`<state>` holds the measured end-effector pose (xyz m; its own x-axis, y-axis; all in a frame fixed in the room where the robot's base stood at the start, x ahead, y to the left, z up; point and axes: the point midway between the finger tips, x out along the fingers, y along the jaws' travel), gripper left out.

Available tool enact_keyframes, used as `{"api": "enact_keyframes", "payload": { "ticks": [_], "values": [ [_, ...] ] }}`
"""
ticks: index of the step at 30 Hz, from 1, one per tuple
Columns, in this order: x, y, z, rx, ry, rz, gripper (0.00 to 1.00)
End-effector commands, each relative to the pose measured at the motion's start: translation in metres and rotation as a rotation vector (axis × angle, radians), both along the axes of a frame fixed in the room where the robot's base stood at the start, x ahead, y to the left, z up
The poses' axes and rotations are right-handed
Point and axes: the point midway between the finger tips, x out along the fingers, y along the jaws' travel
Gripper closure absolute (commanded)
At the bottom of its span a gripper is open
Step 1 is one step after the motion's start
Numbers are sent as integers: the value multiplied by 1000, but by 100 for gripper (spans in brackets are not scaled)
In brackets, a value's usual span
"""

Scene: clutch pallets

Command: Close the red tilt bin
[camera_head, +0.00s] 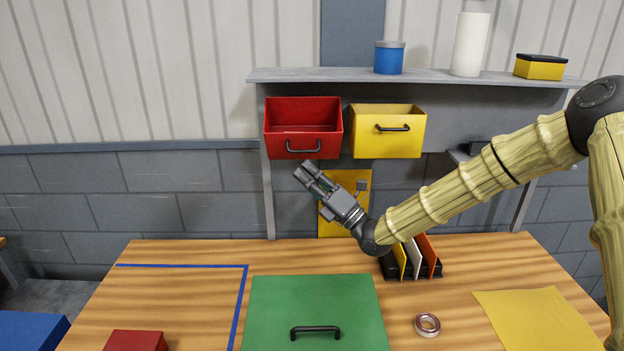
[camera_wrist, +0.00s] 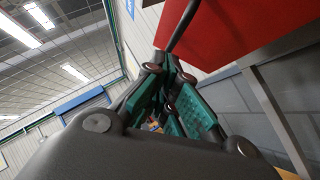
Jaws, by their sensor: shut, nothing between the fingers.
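The red tilt bin (camera_head: 303,146) hangs under the shelf at the left. It is tilted open, with its inside showing from above and a dark handle (camera_head: 303,147) on its front. My gripper (camera_head: 306,170) is just below the bin's front, pointing up and left, with its fingers together and empty. In the wrist view the bin's red surface (camera_wrist: 235,28) fills the upper right, above and beside my gripper's fingers (camera_wrist: 168,75). A dark bar, which looks like the handle (camera_wrist: 184,24), crosses near the fingertips. I cannot tell whether they touch.
The shelf (camera_head: 430,76) above holds a blue can (camera_head: 389,58), a white cylinder (camera_head: 470,45) and a yellow box (camera_head: 540,67). A green lidded box (camera_head: 315,300) and a file rack (camera_head: 432,269) are on the workbench.

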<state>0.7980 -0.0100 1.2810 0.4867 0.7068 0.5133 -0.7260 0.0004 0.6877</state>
Motion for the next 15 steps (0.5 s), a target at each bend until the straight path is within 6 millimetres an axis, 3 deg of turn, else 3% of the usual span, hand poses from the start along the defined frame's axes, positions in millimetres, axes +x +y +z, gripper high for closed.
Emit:
{"api": "enact_keyframes", "payload": {
  "ticks": [15],
  "values": [
    [11,0,11,-1,1,1,100]
  ]
}}
